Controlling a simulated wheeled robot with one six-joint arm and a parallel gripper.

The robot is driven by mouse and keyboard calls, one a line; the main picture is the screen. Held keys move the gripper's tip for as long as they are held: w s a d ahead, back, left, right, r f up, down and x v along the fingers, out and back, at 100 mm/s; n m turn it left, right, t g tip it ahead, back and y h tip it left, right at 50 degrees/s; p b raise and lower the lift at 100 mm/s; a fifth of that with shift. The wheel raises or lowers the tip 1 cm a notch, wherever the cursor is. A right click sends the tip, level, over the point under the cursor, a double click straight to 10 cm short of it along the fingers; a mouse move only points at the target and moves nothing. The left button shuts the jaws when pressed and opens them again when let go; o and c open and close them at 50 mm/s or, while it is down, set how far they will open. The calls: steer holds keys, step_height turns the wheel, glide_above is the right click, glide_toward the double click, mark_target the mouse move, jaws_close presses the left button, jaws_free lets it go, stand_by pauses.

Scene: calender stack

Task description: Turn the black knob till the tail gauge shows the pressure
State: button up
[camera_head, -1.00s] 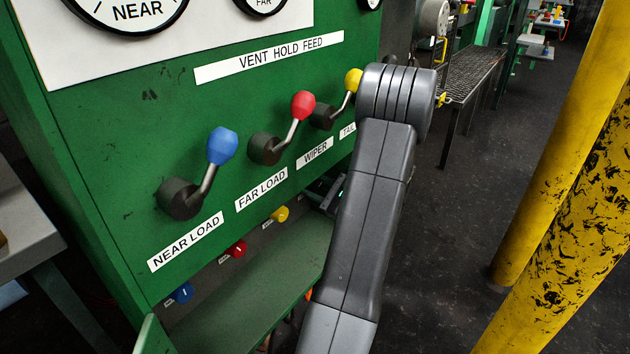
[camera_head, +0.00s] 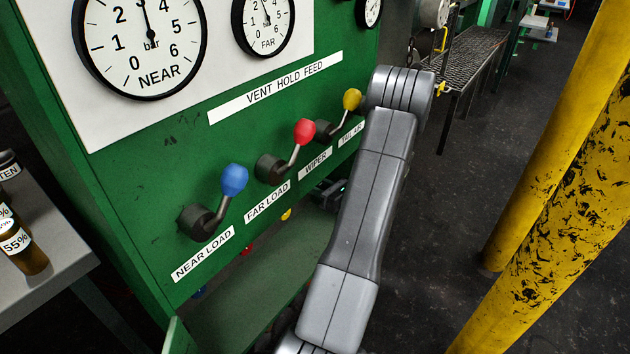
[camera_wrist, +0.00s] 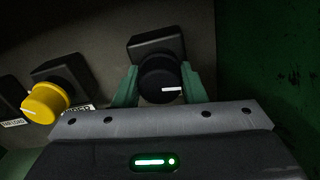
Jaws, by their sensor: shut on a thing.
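The black knob (camera_wrist: 160,84) with a white pointer line sits in the wrist view, on a dark square mount. My gripper (camera_wrist: 160,76) is shut on it, a green finger at each side. The pointer line lies nearly level, towards the right. In the head view the knob cannot be made out; my grey arm and the panel's lower edge cover that area. A third gauge (camera_head: 369,10), at the top right of the green panel, is cut off by the frame edge, and its name and reading cannot be made out.
A yellow knob (camera_wrist: 46,102) is left of the black one. Above are blue (camera_head: 235,180), red (camera_head: 304,131) and yellow (camera_head: 351,99) levers. The NEAR gauge (camera_head: 142,45) and FAR gauge (camera_head: 264,22) both read near 3. Yellow posts (camera_head: 545,150) stand right.

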stand_by(0.5)
steer(key=o, duration=1)
steer(key=p+v, duration=0.1)
steer(key=v, duration=1.3)
steer(key=shift+p, duration=0.4)
steer(key=b+x, duration=0.1)
steer(key=x, duration=1.3)
steer(key=shift+b, duration=0.4)
